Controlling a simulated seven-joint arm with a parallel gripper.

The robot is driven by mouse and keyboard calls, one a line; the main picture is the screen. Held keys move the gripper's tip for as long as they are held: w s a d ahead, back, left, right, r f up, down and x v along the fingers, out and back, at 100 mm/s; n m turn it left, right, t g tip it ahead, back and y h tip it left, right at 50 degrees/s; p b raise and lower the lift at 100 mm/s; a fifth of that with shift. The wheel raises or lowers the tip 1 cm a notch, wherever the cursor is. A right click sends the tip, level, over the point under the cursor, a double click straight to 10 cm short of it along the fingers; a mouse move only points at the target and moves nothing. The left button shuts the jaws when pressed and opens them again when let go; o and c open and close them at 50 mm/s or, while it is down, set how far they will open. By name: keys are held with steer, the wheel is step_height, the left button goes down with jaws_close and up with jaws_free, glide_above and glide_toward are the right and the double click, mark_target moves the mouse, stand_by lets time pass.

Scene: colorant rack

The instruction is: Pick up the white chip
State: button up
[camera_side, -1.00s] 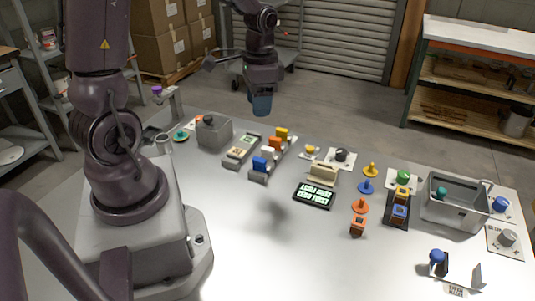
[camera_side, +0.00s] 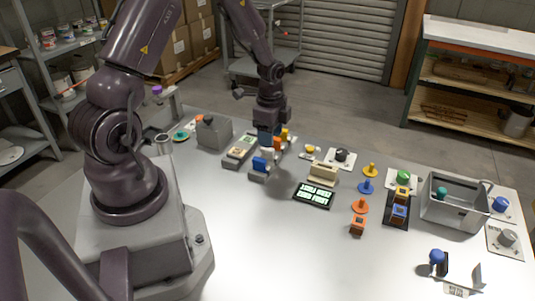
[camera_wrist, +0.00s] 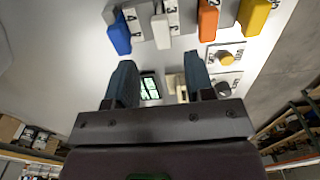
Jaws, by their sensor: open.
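The white chip (camera_wrist: 161,31) stands in the colorant rack between the blue chip (camera_wrist: 119,35) and the orange chip (camera_wrist: 207,22). A yellow chip (camera_wrist: 254,15) is at the rack's far end. My gripper (camera_wrist: 159,58) is open and empty, with its two dark teal fingers apart. In the wrist view the white chip lies beyond the fingertips, roughly in line with the gap between them. In the side view my gripper (camera_side: 268,138) is low over the rack, close to the white chip (camera_side: 267,154) and partly hiding the orange and yellow chips.
A grey box (camera_side: 214,133) and a flat tray (camera_side: 240,151) stand left of the rack. A lit display (camera_side: 314,195) and a beige holder (camera_side: 323,174) are to its right. Several coloured knobs and a metal bin (camera_side: 452,211) stand further right.

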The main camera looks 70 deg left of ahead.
mark_target(268, 156)
steer(key=shift+s+a+f, duration=0.1)
steer(key=shift+a+f, duration=0.05)
steer(key=shift+f, duration=0.8)
steer(key=shift+s+a+f, duration=0.1)
steer(key=shift+a+f, duration=0.1)
steer(key=shift+f, duration=0.8)
steer(key=shift+a+f, duration=0.15)
steer(key=shift+f, duration=0.8)
jaws_close()
